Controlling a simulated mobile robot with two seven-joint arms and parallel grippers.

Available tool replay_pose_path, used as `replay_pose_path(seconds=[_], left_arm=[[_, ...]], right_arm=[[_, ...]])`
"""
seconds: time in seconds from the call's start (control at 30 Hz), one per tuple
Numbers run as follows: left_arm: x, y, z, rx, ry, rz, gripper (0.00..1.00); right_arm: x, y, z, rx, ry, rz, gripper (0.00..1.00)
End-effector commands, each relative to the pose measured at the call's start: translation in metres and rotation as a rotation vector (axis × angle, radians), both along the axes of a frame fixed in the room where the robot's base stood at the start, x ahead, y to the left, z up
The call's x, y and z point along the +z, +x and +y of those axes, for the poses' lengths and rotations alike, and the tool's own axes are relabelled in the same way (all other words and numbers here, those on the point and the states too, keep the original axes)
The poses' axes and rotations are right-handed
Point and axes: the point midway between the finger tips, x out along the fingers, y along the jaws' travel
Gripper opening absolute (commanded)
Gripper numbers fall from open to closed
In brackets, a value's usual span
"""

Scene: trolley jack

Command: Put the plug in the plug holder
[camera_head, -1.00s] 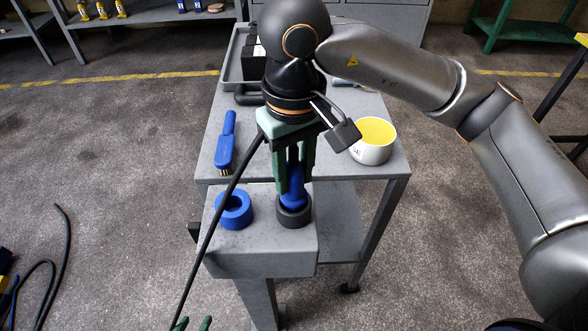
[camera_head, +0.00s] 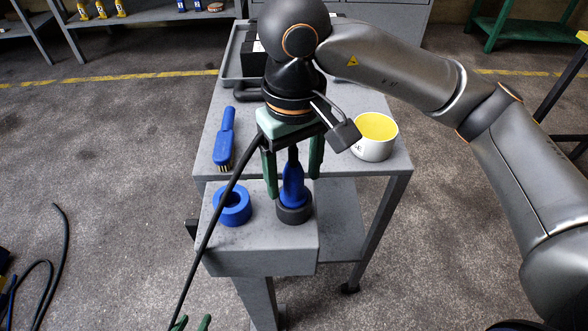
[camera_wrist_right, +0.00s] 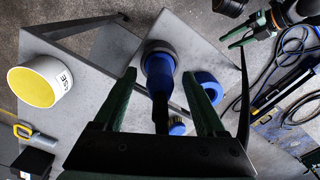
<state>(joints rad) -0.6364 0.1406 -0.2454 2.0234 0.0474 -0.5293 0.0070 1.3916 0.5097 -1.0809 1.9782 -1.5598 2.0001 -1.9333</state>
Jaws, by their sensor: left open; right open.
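The blue plug (camera_head: 292,188) stands upright in the dark grey ring-shaped holder (camera_head: 295,212) on the grey block. In the right wrist view the plug (camera_wrist_right: 160,75) sits inside the grey ring (camera_wrist_right: 149,46). A blue ring-shaped holder (camera_head: 233,207) lies just to its left, empty. My right gripper (camera_head: 292,184) points down over the plug with its green fingers apart on either side of it, not touching as far as I can see. My left gripper (camera_head: 192,324) shows only its green fingertips at the bottom edge, apart and empty.
The grey block (camera_head: 262,262) stands at the table's front. On the table (camera_head: 345,110) are a blue brush (camera_head: 224,138) at left, a white-and-yellow tin (camera_head: 374,137) at right and a tray (camera_head: 235,62) behind. A black cable (camera_head: 213,225) hangs from the right gripper area across the block.

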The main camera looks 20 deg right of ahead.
Motion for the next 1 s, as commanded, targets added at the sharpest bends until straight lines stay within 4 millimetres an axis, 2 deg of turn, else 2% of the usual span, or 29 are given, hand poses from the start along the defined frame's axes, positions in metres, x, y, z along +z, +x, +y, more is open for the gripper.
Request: replay_pose_path(seconds=[0.03,0.17,0.27,0.4,0.7,0.9,1.0], left_arm=[[-0.013,-0.001,0.001,0.000,0.007,0.002,0.50],[-0.012,-0.001,0.001,-0.001,0.007,0.002,0.50],[-0.008,-0.001,0.002,-0.001,0.009,0.001,0.50],[0.008,-0.004,0.007,-0.004,0.018,-0.001,0.50],[0.024,-0.003,0.003,-0.006,0.010,0.005,0.50],[0.031,-0.003,0.001,-0.007,0.007,0.007,0.50],[0.032,-0.003,0.001,-0.007,0.006,0.007,0.50]], right_arm=[[-0.003,0.000,0.000,0.000,0.000,0.000,0.73],[-0.003,0.000,0.000,0.000,0.000,0.001,0.73],[-0.003,0.000,0.000,0.000,0.000,0.001,0.73],[-0.003,0.000,0.000,0.000,0.000,0.001,0.73],[0.077,0.001,0.000,-0.001,0.000,-0.006,0.73],[0.112,0.000,0.000,-0.002,0.000,-0.003,0.73],[0.121,0.000,0.000,0.000,-0.001,-0.001,0.73]])
